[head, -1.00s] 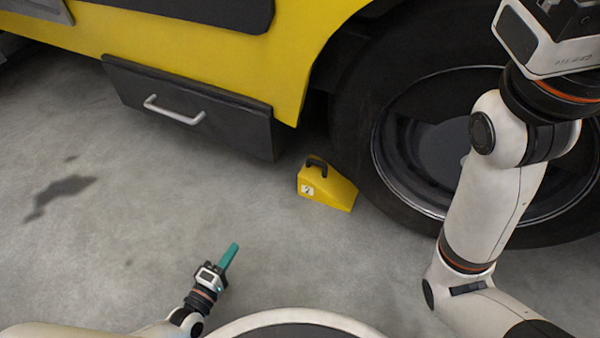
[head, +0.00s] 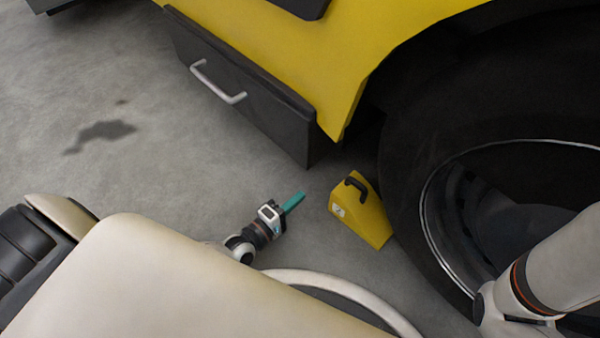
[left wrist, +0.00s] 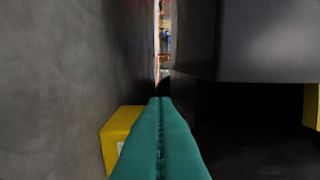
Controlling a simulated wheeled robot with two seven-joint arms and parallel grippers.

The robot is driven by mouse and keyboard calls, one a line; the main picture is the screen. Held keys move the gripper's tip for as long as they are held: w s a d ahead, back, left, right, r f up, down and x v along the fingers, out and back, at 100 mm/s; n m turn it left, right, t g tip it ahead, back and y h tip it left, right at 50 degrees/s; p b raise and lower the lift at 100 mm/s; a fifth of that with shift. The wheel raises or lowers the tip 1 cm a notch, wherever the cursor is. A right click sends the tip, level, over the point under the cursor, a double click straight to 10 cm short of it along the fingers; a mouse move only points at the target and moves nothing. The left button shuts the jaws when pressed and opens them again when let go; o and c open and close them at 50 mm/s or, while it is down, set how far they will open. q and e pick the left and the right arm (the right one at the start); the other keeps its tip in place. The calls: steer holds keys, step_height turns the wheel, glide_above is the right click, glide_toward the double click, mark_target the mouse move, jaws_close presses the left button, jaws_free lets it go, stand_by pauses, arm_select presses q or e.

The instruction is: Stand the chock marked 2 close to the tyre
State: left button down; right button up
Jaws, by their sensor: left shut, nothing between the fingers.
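The yellow wedge-shaped chock (head: 368,222) with a black handle and a white label stands on the floor beside the tyre (head: 400,165), at its left side. The label's mark is too small to read now; it reads 2 in the earlier head view. Whether chock and tyre touch, I cannot tell. My left gripper (head: 293,202), with teal fingers, is shut and empty, to the left of the chock and apart from it. In the left wrist view the shut fingers (left wrist: 160,135) point ahead and part of the chock (left wrist: 117,130) shows at their left. My right gripper is out of view.
The yellow truck body (head: 350,60) and a dark box (head: 250,100) with a silver handle overhang the floor behind the chock. A dark stain (head: 102,133) marks the open concrete at left.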

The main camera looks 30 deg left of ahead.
mark_target(332, 197)
arm_select(q)
steer(key=b+x, duration=0.1)
steer(key=x, duration=0.1)
steer(key=b+x, duration=0.1)
steer(key=x, duration=0.2)
steer(key=b+x, duration=0.1)
steer(key=x, duration=0.1)
steer(key=shift+w+d+f+b, duration=0.15)
steer(key=shift+f+b, duration=0.15)
steer(key=d, duration=0.2)
steer(key=shift+s+d+r+b, duration=0.1)
steer(key=shift+s+d+b, duration=0.15)
steer(key=shift+s+b, duration=0.05)
steer(key=shift+d+r, duration=0.15)
steer(key=shift+d, duration=0.4)
steer(key=shift+d+p, duration=0.4)
steer(key=shift+d, duration=0.65)
